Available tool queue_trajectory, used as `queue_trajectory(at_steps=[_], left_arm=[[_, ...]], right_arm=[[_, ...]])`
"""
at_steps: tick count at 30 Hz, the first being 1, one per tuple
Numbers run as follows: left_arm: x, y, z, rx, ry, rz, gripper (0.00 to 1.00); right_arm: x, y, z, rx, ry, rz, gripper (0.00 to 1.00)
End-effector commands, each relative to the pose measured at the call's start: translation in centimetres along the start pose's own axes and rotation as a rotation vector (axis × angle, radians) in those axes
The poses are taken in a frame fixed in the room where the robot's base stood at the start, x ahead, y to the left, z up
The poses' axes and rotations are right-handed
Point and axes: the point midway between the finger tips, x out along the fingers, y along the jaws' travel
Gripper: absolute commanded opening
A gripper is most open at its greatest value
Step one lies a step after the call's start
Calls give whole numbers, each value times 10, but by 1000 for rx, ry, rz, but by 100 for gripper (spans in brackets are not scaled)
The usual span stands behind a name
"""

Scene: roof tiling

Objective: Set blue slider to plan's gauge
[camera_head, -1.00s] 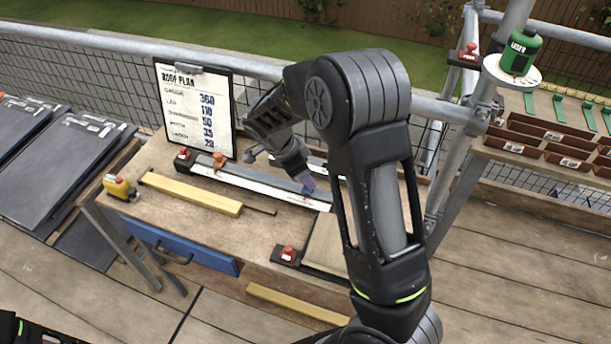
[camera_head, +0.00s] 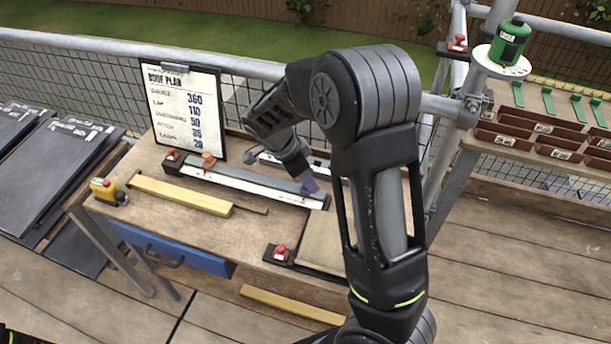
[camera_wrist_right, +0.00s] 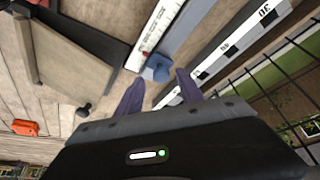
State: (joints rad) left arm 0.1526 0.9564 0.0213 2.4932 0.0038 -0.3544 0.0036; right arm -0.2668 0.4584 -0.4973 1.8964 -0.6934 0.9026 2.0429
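The blue slider (camera_wrist_right: 156,68) sits on a rail with a white scale (camera_wrist_right: 158,28), just ahead of and between my right fingertips in the wrist view. My right gripper (camera_wrist_right: 159,76) is open, its two purple fingers apart; I cannot tell whether they touch the slider. In the head view my right gripper (camera_head: 309,185) is low over the right end of the rail (camera_head: 245,187) and largely covers the slider. The roof plan (camera_head: 183,112) on a clipboard stands behind the bench; its gauge line reads 360. My left gripper is out of view.
An orange slider (camera_head: 208,160) and a red button (camera_head: 172,156) are at the rail's left end. A yellow bar (camera_head: 182,195) lies in front, with a yellow tape measure (camera_head: 107,191) to its left. Another red button (camera_head: 281,253) is near the bench's front edge. Slates (camera_head: 50,160) lie at left.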

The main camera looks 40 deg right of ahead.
Motion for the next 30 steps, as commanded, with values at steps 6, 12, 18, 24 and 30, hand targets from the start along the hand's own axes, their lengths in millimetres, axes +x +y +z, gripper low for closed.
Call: queue_trajectory(at_steps=[6, 12, 18, 24, 30], left_arm=[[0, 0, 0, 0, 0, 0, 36], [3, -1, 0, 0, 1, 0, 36], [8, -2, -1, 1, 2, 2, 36], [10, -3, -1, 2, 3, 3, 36], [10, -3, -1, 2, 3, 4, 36]], right_arm=[[-1, -1, 1, -1, -1, -2, 44], [-16, -2, 2, -1, -2, -5, 44], [-48, -2, 2, 0, -3, -5, 44], [-74, -1, 1, 0, -1, -3, 44], [-78, 0, 0, 0, 0, 0, 44]])
